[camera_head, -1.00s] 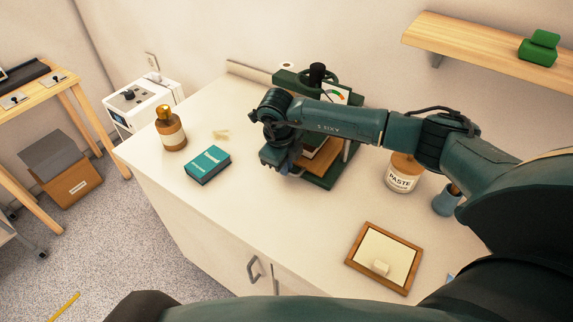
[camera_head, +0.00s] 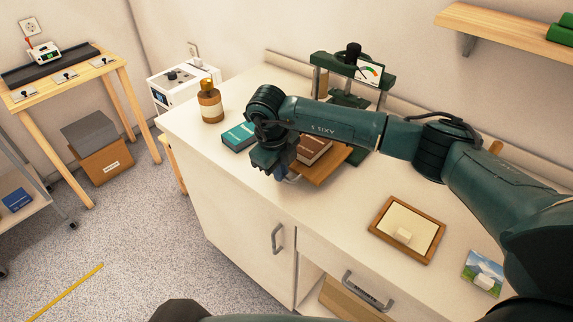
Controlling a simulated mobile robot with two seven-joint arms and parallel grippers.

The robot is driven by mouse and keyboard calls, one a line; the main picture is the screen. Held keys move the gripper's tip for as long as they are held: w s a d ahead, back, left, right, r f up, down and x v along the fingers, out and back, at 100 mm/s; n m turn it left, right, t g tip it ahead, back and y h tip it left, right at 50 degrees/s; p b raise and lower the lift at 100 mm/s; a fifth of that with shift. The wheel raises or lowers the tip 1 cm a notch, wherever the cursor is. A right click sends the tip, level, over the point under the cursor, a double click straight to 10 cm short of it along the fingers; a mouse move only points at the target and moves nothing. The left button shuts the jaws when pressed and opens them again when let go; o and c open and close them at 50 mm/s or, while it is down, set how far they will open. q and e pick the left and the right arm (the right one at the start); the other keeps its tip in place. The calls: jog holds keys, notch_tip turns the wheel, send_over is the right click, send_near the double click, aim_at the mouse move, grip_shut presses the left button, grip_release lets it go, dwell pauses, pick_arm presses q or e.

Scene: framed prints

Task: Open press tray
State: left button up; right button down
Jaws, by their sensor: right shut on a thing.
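The green press (camera_head: 334,64) stands at the back of the white counter, with a black knob on top and a gauge card at its upper right. Its wooden tray (camera_head: 324,171) sticks out toward the front. A brown book (camera_head: 314,148) lies on the tray, partly hidden by my arm. My right gripper (camera_head: 287,176) is shut at the tray's front left edge, on what looks like its pale handle; the fingers are mostly hidden behind the wrist. My left gripper is not in view.
A teal book (camera_head: 238,137) lies close left of my right wrist, with an amber bottle (camera_head: 210,103) beyond it. A wooden frame (camera_head: 432,254) and a small picture (camera_head: 474,277) lie at the right. The counter's front left is clear.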

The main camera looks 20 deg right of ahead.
jog(key=shift+s+a, duration=0.35)
jog(key=shift+a, duration=0.25)
jog(key=c, duration=1.5)
grip_release()
jog(key=shift+r, duration=0.15)
notch_tip(320, 180, up, 13)
jog(key=s+a+b, duration=0.1)
jog(key=a, duration=0.1)
jog(key=shift+b, duration=0.35)
jog(key=shift+s, duration=0.1)
